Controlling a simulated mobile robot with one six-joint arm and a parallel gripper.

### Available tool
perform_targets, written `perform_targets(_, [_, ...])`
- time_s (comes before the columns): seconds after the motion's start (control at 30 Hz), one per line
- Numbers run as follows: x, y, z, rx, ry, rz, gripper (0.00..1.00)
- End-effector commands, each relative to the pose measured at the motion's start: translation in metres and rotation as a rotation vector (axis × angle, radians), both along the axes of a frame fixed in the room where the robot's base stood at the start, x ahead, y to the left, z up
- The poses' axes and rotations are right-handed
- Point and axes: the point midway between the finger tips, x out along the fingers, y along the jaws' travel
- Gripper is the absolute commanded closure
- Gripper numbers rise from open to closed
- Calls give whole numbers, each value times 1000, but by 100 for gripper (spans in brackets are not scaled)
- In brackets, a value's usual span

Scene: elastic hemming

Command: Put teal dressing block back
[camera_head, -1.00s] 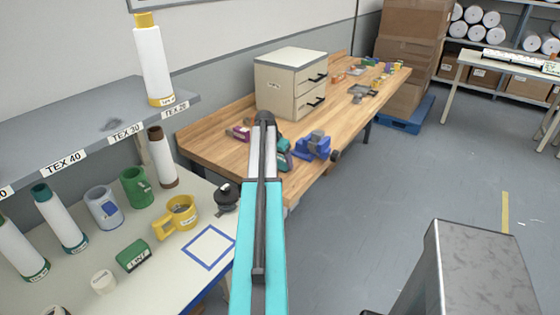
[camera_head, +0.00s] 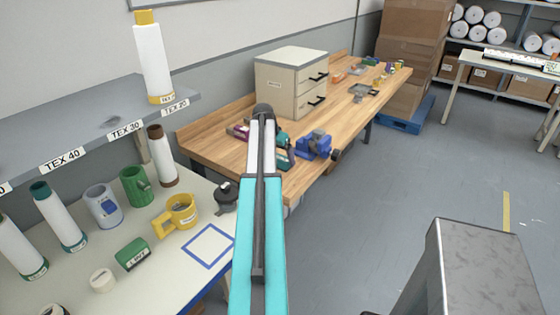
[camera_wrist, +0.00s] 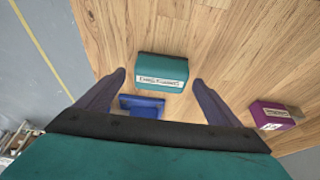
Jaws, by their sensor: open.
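The teal dressing block (camera_wrist: 162,70), with a white label, lies on the wooden bench top in the wrist view. My gripper (camera_wrist: 158,79) is open, with one dark finger on each side of the near edge of the block and gaps on both sides. I cannot tell its height above the block. In the head view the teal block (camera_head: 283,161) shows low beside my arm, partly hidden, near the bench's front edge.
A blue vise (camera_head: 314,146) stands at the bench edge, right of the gripper. A blue piece (camera_wrist: 142,106) lies close to the fingers. A purple block (camera_wrist: 275,115) lies to the side. A drawer cabinet (camera_head: 275,87) stands behind.

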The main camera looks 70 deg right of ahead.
Motion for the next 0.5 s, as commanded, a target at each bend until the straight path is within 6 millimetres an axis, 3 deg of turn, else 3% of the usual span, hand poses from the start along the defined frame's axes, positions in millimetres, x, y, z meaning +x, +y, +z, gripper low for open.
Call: perform_targets(0.5, [2,24,58,-2,0,0,13])
